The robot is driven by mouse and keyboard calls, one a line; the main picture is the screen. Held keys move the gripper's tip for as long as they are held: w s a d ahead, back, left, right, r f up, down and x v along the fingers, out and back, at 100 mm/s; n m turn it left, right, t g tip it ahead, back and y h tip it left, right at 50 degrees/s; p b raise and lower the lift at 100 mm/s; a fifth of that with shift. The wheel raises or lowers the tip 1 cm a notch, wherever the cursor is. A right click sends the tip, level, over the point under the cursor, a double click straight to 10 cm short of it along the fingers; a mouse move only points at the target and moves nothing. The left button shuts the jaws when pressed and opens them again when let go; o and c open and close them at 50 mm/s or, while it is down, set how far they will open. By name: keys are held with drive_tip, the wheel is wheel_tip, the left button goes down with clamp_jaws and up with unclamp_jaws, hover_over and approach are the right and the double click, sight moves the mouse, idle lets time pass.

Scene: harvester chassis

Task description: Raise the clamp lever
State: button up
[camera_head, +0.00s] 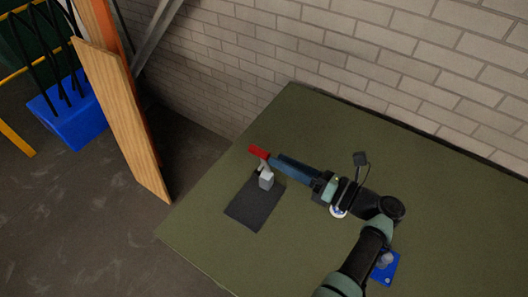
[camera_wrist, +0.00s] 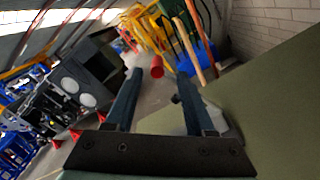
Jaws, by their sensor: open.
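The clamp's red lever grip (camera_head: 259,152) points up and to the left above the grey clamp body (camera_head: 266,181). The clamp stands on a dark plate (camera_head: 252,208) on the green table. My gripper (camera_head: 274,161) reaches in from the right, with its fingertips close beside the red grip. In the wrist view the red grip (camera_wrist: 157,69) shows in the gap between the two spread fingertips of my gripper (camera_wrist: 157,77). No contact is visible, and I cannot tell whether the grip lies inside the gap or just beyond the tips. The fingers partly hide the clamp body.
The green table (camera_head: 205,235) has free room around the plate. A brick wall (camera_head: 330,50) runs along its back. A blue piece (camera_head: 386,269) lies under my arm at the right. Wooden boards (camera_head: 125,115) and a blue bin (camera_head: 75,115) stand off the table at the left.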

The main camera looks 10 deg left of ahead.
drive_tip(key=v, duration=0.4)
drive_tip(key=shift+a, duration=0.1)
idle(0.4)
drive_tip(key=w+d+r+n+t+h, duration=0.3)
drive_tip(key=w+r+n+t+h, duration=0.1)
drive_tip(key=w+r+n+h, duration=0.45)
wheel_tip(320, 180, up, 21)
drive_tip(key=n+t+h, duration=0.6)
drive_tip(key=n+t, duration=0.1)
drive_tip(key=n, duration=0.5)
drive_tip(key=s+a+r+n+t+h, duration=0.1)
drive_tip(key=s+r+n+t, duration=0.3)
drive_tip(key=s+r, duration=0.5)
drive_tip(key=s+a+r+n+t+h, duration=0.1)
drive_tip(key=s+r+n+t, duration=0.4)
drive_tip(key=s+r, duration=0.5)
wheel_tip(320, 180, up, 5)
drive_tip(key=shift+a+t, duration=0.35)
drive_tip(key=shift+t, duration=0.25)
